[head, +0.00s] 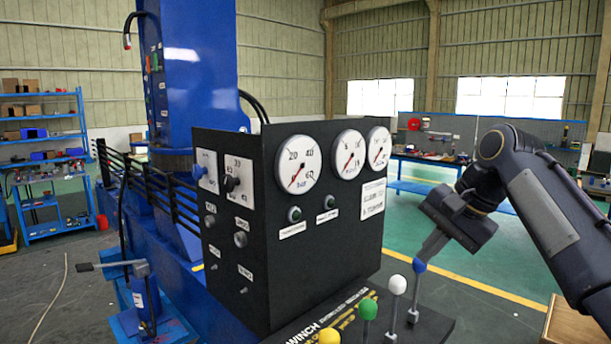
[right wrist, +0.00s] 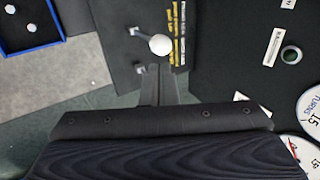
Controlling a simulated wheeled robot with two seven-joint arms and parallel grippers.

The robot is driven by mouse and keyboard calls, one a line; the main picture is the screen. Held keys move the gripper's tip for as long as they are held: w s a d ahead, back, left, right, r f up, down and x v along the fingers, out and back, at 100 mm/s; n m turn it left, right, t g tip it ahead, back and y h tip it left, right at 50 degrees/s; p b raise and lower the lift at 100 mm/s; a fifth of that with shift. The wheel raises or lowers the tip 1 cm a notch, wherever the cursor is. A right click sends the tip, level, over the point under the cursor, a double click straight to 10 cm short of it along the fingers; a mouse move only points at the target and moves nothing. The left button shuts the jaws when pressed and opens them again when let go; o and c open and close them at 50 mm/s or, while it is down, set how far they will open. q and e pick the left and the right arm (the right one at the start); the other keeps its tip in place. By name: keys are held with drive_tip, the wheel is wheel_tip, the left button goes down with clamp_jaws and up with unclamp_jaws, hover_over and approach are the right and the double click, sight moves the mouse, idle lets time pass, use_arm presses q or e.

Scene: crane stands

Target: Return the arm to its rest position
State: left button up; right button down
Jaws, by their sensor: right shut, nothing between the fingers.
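My right gripper (head: 428,256) comes in from the right in the head view, with its fingers shut and pointing down. The fingertips are right at the blue-knobbed lever (head: 419,265) on the control stand; I cannot tell whether they touch it. In the right wrist view the shut fingers (right wrist: 154,75) point towards a white knob (right wrist: 159,44), with no thing between them. The blue knob is not visible there. My left gripper is not in view.
The black control stand (head: 300,250) has gauges and a row of levers with white (head: 397,285), green (head: 368,309) and yellow (head: 330,337) knobs. A wooden box (head: 575,325) stands at lower right. A workbench (head: 425,190) stands behind. Green floor lies open between.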

drive_tip(key=s+d+f+n+b, duration=0.1)
drive_tip(key=s+d+f, duration=0.25)
drive_tip(key=s, duration=0.25)
drive_tip(key=s+d+f+n+b, duration=0.1)
drive_tip(key=s+d+f+n, duration=0.15)
drive_tip(key=s+f, duration=0.35)
drive_tip(key=s+a+f+n+t+b, duration=0.1)
drive_tip(key=s+a+f+n+b, duration=0.1)
drive_tip(key=s+f, duration=1.6)
wheel_tip(320, 180, down, 3)
drive_tip(key=shift+s+n+t+h, duration=0.3)
drive_tip(key=shift+s+n+t, duration=0.05)
drive_tip(key=shift+n+t, duration=0.1)
drive_tip(key=shift+a, duration=0.1)
